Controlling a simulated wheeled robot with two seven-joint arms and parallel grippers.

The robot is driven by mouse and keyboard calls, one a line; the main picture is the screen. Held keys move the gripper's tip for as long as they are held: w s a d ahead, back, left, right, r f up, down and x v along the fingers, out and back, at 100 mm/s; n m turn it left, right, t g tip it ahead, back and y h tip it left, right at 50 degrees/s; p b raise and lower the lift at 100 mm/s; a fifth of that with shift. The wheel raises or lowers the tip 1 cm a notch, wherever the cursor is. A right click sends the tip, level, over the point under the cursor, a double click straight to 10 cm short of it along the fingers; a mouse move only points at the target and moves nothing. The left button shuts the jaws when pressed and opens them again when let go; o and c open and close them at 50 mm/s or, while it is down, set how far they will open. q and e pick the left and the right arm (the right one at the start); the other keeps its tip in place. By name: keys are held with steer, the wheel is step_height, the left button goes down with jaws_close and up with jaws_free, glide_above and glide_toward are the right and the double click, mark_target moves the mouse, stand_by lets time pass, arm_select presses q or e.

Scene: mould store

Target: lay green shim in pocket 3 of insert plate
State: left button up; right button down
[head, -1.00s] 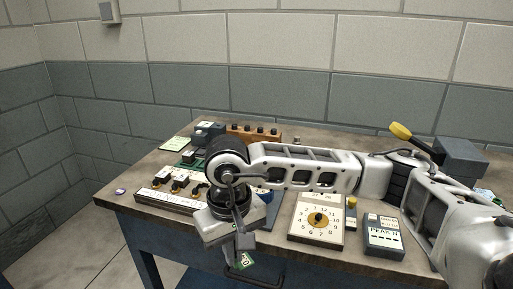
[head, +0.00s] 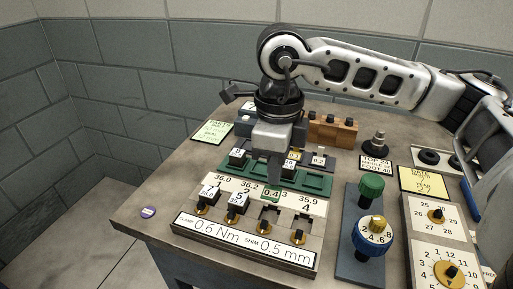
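The insert plate (head: 315,225) lies at the table's front left, with a row of pockets and a front label reading clamp 0.6 Nm, shim 0.5 mm. Numbered blocks stand at pockets 1 and 2; pocket 4 looks empty. My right gripper (head: 275,182) points down over the plate's back, near pocket 3. The green shim (head: 270,196), tagged 0.4, shows just under its fingertips and covers the number 3. The fingers look closed on it, seen edge-on. Whether the shim touches the plate I cannot tell. My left gripper is not in view.
A green tray (head: 318,184) with several small blocks lies right behind the plate. A wooden block with knobs (head: 332,130) stands farther back. A blue panel with green and blue knobs (head: 350,255) and dial boxes (head: 432,240) stand to the right. The table's left corner is mostly clear.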

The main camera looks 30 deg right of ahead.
mark_target(274, 188)
steer(key=shift+w, duration=0.1)
steer(key=shift+f+m, duration=0.1)
steer(key=shift+m, duration=0.2)
steer(key=shift+s+f+b, duration=0.2)
steer(key=shift+f+b, duration=0.2)
steer(key=shift+f, duration=0.4)
step_height(274, 188, down, 2)
steer(key=shift+f+b, duration=0.25)
steer(key=shift+b, duration=0.75)
steer(key=shift+w+f+b, duration=0.1)
steer(key=shift+f+b, duration=0.3)
steer(key=shift+b, duration=0.05)
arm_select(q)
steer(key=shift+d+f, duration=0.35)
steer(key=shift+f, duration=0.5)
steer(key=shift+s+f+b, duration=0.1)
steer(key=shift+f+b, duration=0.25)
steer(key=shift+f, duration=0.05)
arm_select(e)
steer(key=shift+f, duration=0.2)
